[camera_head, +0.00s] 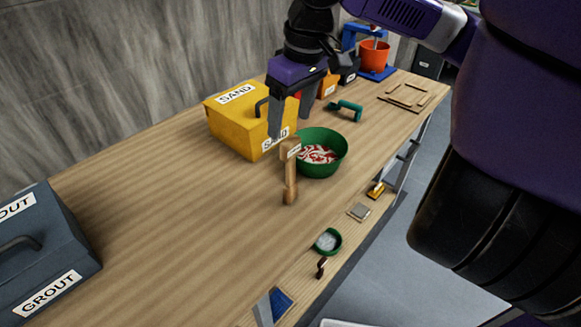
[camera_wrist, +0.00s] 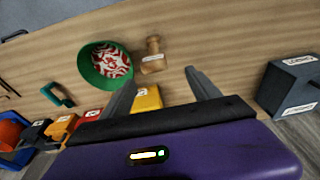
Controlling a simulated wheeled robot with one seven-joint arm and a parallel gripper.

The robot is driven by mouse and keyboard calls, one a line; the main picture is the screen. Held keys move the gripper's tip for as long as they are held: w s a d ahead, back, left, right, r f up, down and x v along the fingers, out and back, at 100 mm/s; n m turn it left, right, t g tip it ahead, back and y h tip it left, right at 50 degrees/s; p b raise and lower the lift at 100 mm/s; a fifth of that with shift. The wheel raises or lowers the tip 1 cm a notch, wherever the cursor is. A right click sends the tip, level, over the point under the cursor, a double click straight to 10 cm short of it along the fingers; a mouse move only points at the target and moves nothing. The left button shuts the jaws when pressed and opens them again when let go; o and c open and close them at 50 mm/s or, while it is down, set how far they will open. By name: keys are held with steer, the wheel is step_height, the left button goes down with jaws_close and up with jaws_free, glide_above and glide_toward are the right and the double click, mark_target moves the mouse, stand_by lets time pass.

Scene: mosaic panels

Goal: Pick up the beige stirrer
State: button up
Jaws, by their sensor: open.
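The beige stirrer (camera_head: 290,178) is a wooden tool with a broad labelled head and a thinner shaft. It is on the workbench, just left of the green bowl (camera_head: 340,148) in the head view. In the wrist view the stirrer (camera_wrist: 153,55) shows just beyond my fingertips, beside the bowl (camera_wrist: 90,72), which holds a red and white swirl. My gripper (camera_head: 287,132) is open and empty. In the head view its fingers overlap the picture near the stirrer's head; the wrist view shows a gap between my fingers (camera_wrist: 160,80) and the stirrer.
A yellow SAND box (camera_head: 230,125) stands behind my gripper. A dark GROUT box (camera_head: 45,245) is at the left. A teal-handled tool (camera_head: 346,110), an orange bucket (camera_head: 374,55) and a wooden frame (camera_head: 408,96) lie farther along. The bench between GROUT box and stirrer is clear.

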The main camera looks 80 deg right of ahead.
mark_target(291, 140)
steer(key=shift+s+f+g, duration=0.3)
steer(key=shift+s+f, duration=0.15)
steer(key=shift+f, duration=0.15)
steer(key=shift+w+d+f, duration=0.2)
steer(key=shift+f, duration=0.9)
steer(key=shift+w+d+f, duration=0.15)
steer(key=shift+d+f, duration=0.05)
steer(key=shift+f, duration=0.95)
steer(key=shift+w+d+f, duration=0.2)
steer(key=shift+f, duration=0.9)
jaws_close()
